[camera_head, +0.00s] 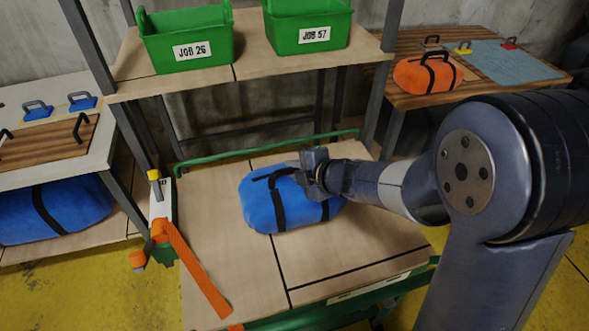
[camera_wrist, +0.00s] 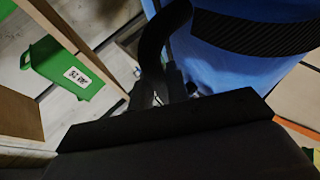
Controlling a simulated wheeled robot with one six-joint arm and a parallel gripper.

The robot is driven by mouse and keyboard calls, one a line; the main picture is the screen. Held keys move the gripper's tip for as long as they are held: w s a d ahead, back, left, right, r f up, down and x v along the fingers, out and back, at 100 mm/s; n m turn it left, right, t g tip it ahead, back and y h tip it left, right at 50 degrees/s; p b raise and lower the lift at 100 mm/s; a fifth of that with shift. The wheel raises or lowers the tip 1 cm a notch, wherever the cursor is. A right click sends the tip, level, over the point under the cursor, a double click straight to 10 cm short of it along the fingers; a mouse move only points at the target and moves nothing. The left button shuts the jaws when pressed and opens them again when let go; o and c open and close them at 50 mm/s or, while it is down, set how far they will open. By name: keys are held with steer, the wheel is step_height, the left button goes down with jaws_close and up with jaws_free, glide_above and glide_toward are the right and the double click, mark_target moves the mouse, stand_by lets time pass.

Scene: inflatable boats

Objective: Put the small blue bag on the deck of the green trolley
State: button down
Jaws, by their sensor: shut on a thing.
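The small blue bag (camera_head: 262,205) with black straps is over the wooden deck (camera_head: 250,285) of the green trolley, in the middle of the head view. My gripper (camera_head: 310,178) is at the bag's upper right side and is shut on its black handle. In the wrist view the blue bag (camera_wrist: 225,65) fills the upper right, and its handle (camera_wrist: 165,35) runs down to my gripper (camera_wrist: 165,95). I cannot tell whether the bag's underside touches the deck. The jaws partly hide the handle.
An orange strap (camera_head: 198,275) lies over the deck's left side. A shelf behind bears two green bins (camera_head: 188,45) (camera_head: 310,25). A larger blue bag (camera_head: 60,212) lies under the left table. An orange bag (camera_head: 428,75) sits on the right table. The deck's front part is clear.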

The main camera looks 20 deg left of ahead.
steer(key=shift+f+b, duration=0.85)
steer(key=shift+f, duration=1.25)
steer(key=c, duration=1.4)
jaws_free()
steer(key=shift+o, duration=0.2)
steer(key=p+v, duration=0.2)
steer(key=v, duration=1)
steer(key=shift+p, duration=0.35)
steer(key=shift+s, duration=0.1)
